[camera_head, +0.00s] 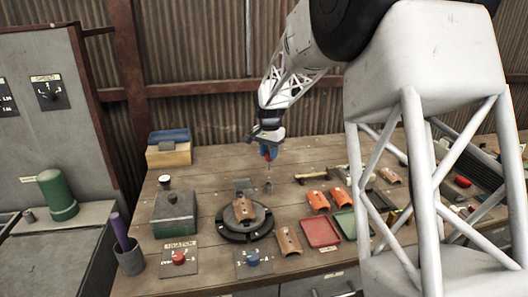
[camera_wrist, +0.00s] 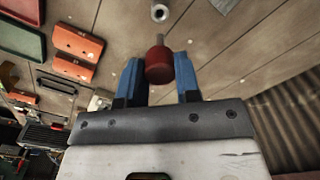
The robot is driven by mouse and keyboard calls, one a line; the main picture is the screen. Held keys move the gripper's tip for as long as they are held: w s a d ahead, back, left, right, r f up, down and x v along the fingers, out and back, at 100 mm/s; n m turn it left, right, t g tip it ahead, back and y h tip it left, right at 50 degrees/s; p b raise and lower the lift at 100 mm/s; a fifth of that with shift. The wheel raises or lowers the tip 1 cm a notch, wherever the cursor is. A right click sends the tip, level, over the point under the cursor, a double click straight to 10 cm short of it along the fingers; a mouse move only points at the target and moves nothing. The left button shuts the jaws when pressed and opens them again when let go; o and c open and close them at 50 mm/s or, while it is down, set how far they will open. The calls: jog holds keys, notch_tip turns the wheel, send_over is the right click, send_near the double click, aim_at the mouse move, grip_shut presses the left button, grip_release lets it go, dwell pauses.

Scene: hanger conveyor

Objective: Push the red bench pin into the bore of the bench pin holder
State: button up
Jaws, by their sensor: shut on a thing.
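My gripper (camera_head: 266,152) is above the wooden bench, pointing down, with its blue fingers shut on the red bench pin (camera_head: 268,157). In the wrist view the fingers of my gripper (camera_wrist: 158,62) stand either side of the red head of the bench pin (camera_wrist: 158,68), and its thin grey shank points away from me. The bench pin holder, a small grey ring with a dark bore (camera_wrist: 159,13), lies beyond the shank tip, apart from it in the picture. In the head view the holder (camera_head: 268,188) stands on the bench below the pin. The exact height gap is unclear.
A dark round turntable (camera_head: 245,232) carrying a brown curved piece is left of the holder. A red tray (camera_head: 320,233), a green tray (camera_head: 352,225) and orange curved pieces (camera_head: 318,200) lie to the right. A hammer (camera_head: 315,177) lies behind them. A green box (camera_head: 174,215) stands at left.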

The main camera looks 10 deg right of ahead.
aim_at(269, 163)
jog(key=shift+f, duration=0.1)
dwell(0.3)
jog(key=shift+f, duration=2.25)
jog(key=shift+f, duration=2.5)
dwell(1.2)
jog(key=o, duration=0.6)
jog(key=o, duration=0.6)
jog(key=shift+r, duration=0.15)
